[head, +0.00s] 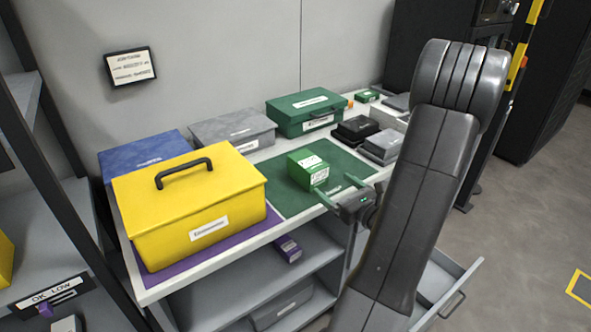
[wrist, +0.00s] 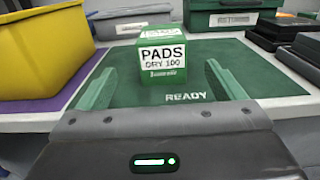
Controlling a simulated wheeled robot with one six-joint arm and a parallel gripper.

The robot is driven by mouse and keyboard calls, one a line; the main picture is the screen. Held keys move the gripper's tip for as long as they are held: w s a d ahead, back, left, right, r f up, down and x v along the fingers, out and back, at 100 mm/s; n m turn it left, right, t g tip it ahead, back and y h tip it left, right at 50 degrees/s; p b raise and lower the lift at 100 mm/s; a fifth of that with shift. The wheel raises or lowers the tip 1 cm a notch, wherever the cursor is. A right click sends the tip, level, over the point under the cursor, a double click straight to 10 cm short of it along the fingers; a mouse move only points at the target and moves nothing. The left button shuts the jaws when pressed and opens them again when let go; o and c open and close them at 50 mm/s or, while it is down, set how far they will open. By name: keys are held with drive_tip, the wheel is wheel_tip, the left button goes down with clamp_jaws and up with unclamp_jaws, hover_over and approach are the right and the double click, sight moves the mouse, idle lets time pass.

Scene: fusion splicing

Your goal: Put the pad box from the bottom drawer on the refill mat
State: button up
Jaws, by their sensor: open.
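The green pad box (head: 310,170) stands upright on the green refill mat (head: 343,164), toward its back half. In the wrist view the box (wrist: 162,52) shows a white label reading "PADS DRY 100", and the mat (wrist: 240,60) shows the word "READY" in front of it. My gripper (head: 334,185) is open at the front edge of the mat. In the wrist view its two green fingers (wrist: 158,88) lie apart, to the left and right of the box's near side, with the box beyond them and nothing held. The bottom drawer (head: 440,280) stands pulled out at the lower right.
A yellow case (head: 190,205) sits on a purple mat left of the green mat. Blue, grey and green cases (head: 305,113) line the back. Black and grey boxes (head: 381,147) stand right of the mat. A purple box (head: 288,248) lies on the shelf below.

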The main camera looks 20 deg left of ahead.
sight(311, 167)
drive_tip(key=x, duration=0.5)
drive_tip(key=shift+w+a, duration=0.15)
drive_tip(key=shift+a, duration=0.2)
drive_tip(key=shift+p+x, duration=0.65)
drive_tip(key=shift+x, duration=2)
drive_tip(key=shift+w+d, duration=0.1)
drive_tip(key=shift+w, duration=0.1)
drive_tip(key=c, duration=1.2)
drive_tip(key=shift+r, duration=0.1)
wheel_tip(311, 167, up, 9)
drive_tip(key=shift+d+r+p, duration=0.1)
drive_tip(key=shift+p, duration=0.3)
drive_tip(key=w+d+f+m+t+h+p, duration=0.1)
drive_tip(key=d+f+m+t+h+p, duration=0.1)
drive_tip(key=d, duration=0.6)
drive_tip(key=w+d+f+m+t+h+p, duration=0.2)
drive_tip(key=d+f+m+t+h, duration=0.2)
drive_tip(key=d+h, duration=0.3)
drive_tip(key=shift+d+f+m+p, duration=0.35)
drive_tip(key=shift+d+m, duration=0.15)
drive_tip(key=shift+d, duration=0.2)
